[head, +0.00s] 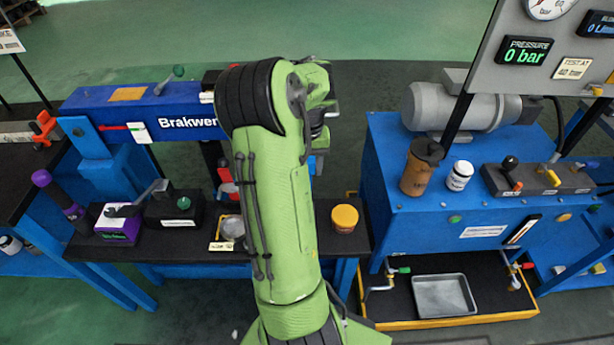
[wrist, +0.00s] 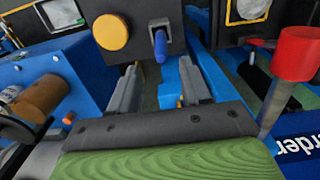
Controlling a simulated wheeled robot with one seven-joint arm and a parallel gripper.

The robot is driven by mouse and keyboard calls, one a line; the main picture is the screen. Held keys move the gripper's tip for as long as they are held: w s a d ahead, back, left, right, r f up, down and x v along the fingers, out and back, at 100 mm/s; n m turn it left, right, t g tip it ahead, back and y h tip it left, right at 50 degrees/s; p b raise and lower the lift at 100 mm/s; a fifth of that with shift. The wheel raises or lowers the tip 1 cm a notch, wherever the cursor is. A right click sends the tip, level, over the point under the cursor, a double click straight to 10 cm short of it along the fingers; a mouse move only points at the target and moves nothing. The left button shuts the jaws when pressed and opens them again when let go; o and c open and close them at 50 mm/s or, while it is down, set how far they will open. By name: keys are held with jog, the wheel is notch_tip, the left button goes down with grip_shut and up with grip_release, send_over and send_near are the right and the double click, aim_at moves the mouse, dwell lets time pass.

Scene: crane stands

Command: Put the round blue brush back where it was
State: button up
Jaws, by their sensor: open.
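My gripper (wrist: 159,70) is open, with its two grey fingers apart in the wrist view. A small blue rounded handle with a grey part (wrist: 160,46) shows just beyond the fingertips, at the black bench top; I cannot tell whether it is the round blue brush. The gap between the fingers shows blue frame and green floor, with nothing gripped. In the head view my green arm covers the middle of the bench and hides most of my gripper. No round blue brush can be made out clearly there.
An orange-lidded jar (head: 344,217) stands on the black bench top, right of my arm. A blue beam (head: 150,105) spans the bench at left. A blue pump stand (head: 440,235) with a brown cylinder (head: 420,170) is at right. A red-topped post (wrist: 298,55) is close at right.

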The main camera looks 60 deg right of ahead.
notch_tip(320, 180, up, 3)
jog(key=shift+r+p, duration=0.15)
jog(key=shift+p, duration=0.25)
jog(key=w+a+r+n+t, duration=0.25)
jog(key=w+a+r, duration=0.2)
jog(key=a, duration=0.65)
jog(key=w+a+r+n+t, duration=0.1)
jog(key=w+a+r+n, duration=0.4)
jog(key=a, duration=0.7)
jog(key=s+a+r+n+t, duration=0.2)
jog(key=s+a+n, duration=0.3)
jog(key=s+a, duration=0.4)
jog(key=a, duration=0.4)
jog(key=shift+s+a, duration=0.2)
jog(key=shift+s, duration=0.15)
